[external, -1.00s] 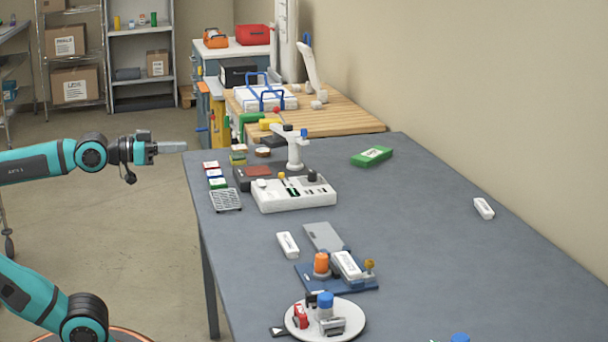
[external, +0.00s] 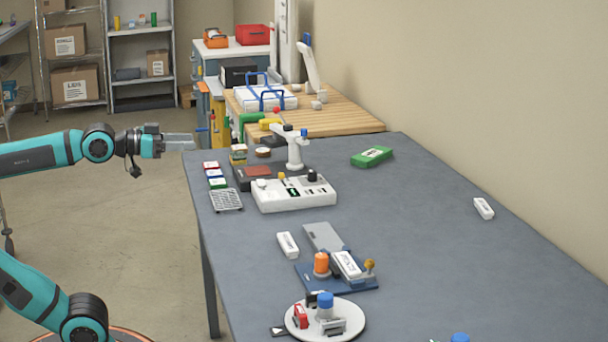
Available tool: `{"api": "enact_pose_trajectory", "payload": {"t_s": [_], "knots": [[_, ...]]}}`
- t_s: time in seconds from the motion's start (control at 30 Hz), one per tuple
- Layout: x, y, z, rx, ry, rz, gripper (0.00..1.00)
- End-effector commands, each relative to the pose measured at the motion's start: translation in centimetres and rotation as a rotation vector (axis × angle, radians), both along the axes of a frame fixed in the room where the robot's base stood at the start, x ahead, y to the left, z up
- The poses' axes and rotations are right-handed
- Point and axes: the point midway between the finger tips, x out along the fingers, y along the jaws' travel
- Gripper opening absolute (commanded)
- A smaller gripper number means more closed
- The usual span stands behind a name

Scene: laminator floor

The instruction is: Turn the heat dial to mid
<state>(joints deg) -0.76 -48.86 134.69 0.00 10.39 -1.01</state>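A white machine (external: 293,202) stands on the grey table near its far left part. A black knob (external: 312,175) sits on its top right, and a small yellow-topped part (external: 282,176) stands to the left of that. I cannot tell for sure which part is the heat dial, and no dial marking is readable. I see nothing held.
A white upright post with an arm (external: 294,150) rises behind the machine. Small coloured cards (external: 215,176) and a grey grid tray (external: 226,200) lie at the left edge. A blue fixture (external: 365,284) and a round white plate (external: 352,326) are nearer. The table's right side is mostly clear.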

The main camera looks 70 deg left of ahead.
Motion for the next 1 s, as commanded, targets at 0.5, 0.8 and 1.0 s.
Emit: {"api": "enact_pose_trajectory", "payload": {"t_s": [0.5, 0.8, 1.0], "knots": [[12.5, 4.0, 3.8, -0.127, 0.372, 0.116, 0.49], [19.5, 7.4, 4.3, -0.212, 0.585, 0.201, 0.49], [24.0, 9.9, 4.0, -0.272, 0.726, 0.263, 0.49]]}}
